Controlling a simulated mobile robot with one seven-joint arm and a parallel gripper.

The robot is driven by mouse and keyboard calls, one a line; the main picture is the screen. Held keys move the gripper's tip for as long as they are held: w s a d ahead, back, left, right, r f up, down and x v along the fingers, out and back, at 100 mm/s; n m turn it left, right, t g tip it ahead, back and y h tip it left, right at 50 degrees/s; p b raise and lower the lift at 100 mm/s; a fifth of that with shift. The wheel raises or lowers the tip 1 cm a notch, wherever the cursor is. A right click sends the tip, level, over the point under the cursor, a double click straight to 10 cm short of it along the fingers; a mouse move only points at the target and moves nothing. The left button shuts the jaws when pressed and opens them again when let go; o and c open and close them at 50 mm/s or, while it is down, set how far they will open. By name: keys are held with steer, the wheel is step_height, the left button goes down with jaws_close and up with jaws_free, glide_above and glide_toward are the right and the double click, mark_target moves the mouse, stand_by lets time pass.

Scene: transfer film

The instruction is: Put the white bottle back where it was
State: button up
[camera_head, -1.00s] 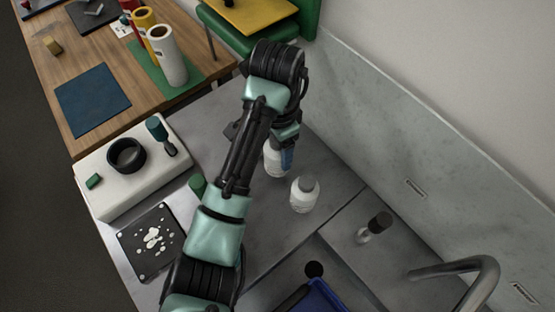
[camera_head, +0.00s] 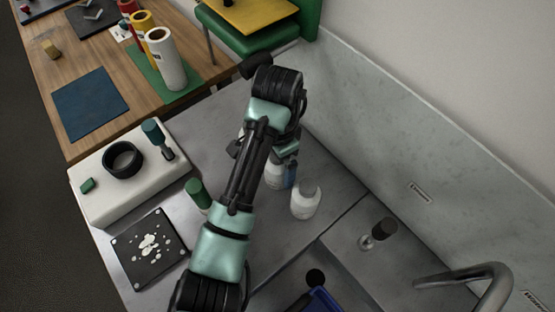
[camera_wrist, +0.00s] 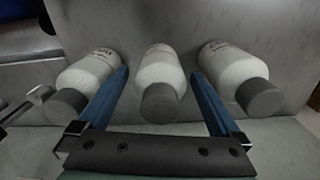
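Three white bottles with grey caps stand in a row in the wrist view: a left one (camera_wrist: 90,70), a middle one (camera_wrist: 160,68) and a right one (camera_wrist: 230,65). My gripper (camera_wrist: 160,75) is open, with one blue finger on each side of the middle bottle. Narrow gaps show between it and the fingers. In the head view one white bottle (camera_head: 305,203) stands clear to the right of my gripper (camera_head: 283,178). Another (camera_head: 273,177) is partly hidden by my gripper. I cannot tell which one the task means.
A sink with a blue thing (camera_head: 322,300) and a tap (camera_head: 480,275) lie front right. A green-capped container (camera_head: 198,194), a black plate (camera_head: 149,249) and a white block (camera_head: 100,199) are left. A wall runs along the right.

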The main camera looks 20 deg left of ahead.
step_height(320, 180, up, 12)
steer(key=p, duration=0.8)
steer(key=shift+r, duration=0.2)
steer(key=shift+f, duration=0.1)
